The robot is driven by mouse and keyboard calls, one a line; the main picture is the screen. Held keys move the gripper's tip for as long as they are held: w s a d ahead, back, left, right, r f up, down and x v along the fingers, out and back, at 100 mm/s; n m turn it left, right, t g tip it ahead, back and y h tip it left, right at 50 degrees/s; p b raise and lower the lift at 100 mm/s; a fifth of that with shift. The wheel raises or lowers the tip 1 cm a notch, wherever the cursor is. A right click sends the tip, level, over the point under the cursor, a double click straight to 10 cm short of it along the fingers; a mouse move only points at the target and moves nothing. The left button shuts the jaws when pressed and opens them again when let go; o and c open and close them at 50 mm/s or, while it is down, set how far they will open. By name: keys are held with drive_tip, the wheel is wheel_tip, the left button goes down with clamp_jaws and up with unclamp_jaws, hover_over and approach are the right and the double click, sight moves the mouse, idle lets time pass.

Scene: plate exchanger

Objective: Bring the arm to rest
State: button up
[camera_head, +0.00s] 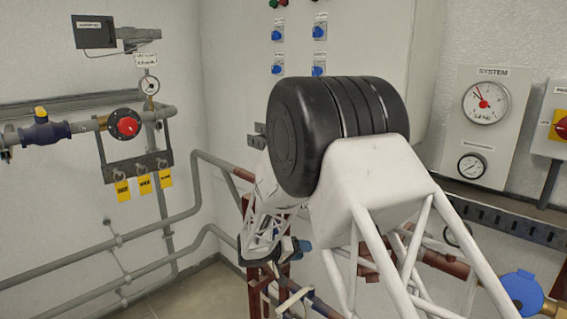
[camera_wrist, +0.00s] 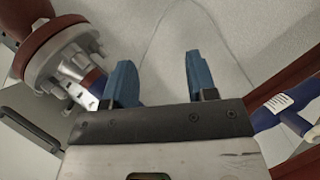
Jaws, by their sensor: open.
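My gripper (camera_wrist: 158,82) shows in the wrist view with its two blue fingers spread apart. It is open, and nothing is between the fingers. Pale floor or wall lies beyond them. In the head view my white and black arm fills the middle and reaches down and away.
A flanged red-brown pipe (camera_wrist: 62,60) is close to the left finger in the wrist view. A blue valve handle (camera_wrist: 285,112) is at the right. In the head view, grey pipes (camera_head: 130,236) run along the left wall, and a gauge panel (camera_head: 487,115) hangs at right.

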drive_tip(key=s+d+r+g+y, duration=0.3)
drive_tip(key=s+d+r, duration=0.4)
drive_tip(key=s, duration=0.4)
drive_tip(key=s+d+r+g+y, duration=0.2)
drive_tip(key=s+d+r, duration=0.4)
drive_tip(key=s+r, duration=0.4)
drive_tip(key=s+r+t+y, duration=0.1)
drive_tip(key=s+y, duration=0.3)
drive_tip(key=s, duration=0.9)
drive_tip(key=s+r+n+t+y, duration=0.1)
drive_tip(key=s+r+y, duration=0.2)
drive_tip(key=s, duration=1.1)
drive_tip(key=shift+s+a+r+y, duration=0.15)
drive_tip(key=shift+s+a+y, duration=0.05)
drive_tip(key=shift+y, duration=0.4)
